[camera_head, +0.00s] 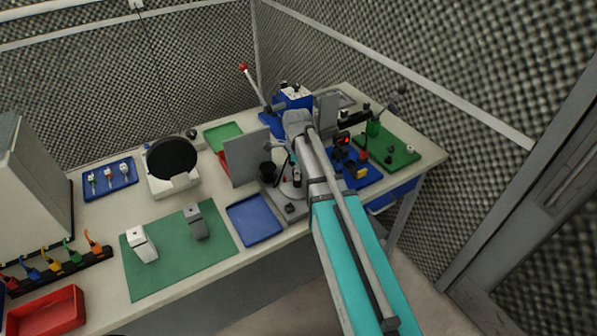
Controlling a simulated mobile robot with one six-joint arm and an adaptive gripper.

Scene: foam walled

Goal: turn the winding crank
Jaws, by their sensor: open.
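On a green board (401,157) at the right end of the table stands a small green post (373,128) with a dark arm and knob reaching up to the right (397,97). It looks like the winding crank, but it is too small to be certain. My teal and grey arm reaches from the bottom of the view over the table's front edge, its grey end left of this post. I cannot make out my gripper's fingers; they seem hidden by the arm or lost among the fixtures. No contact with the crank shows.
A blue machine with a red-knobbed lever (244,69) stands behind my arm. Grey upright panels (246,158) flank it. A blue board with small parts (349,169) lies between arm and green board. A blue tray (255,220) and green mat (165,268) lie left. Foam walls enclose the table.

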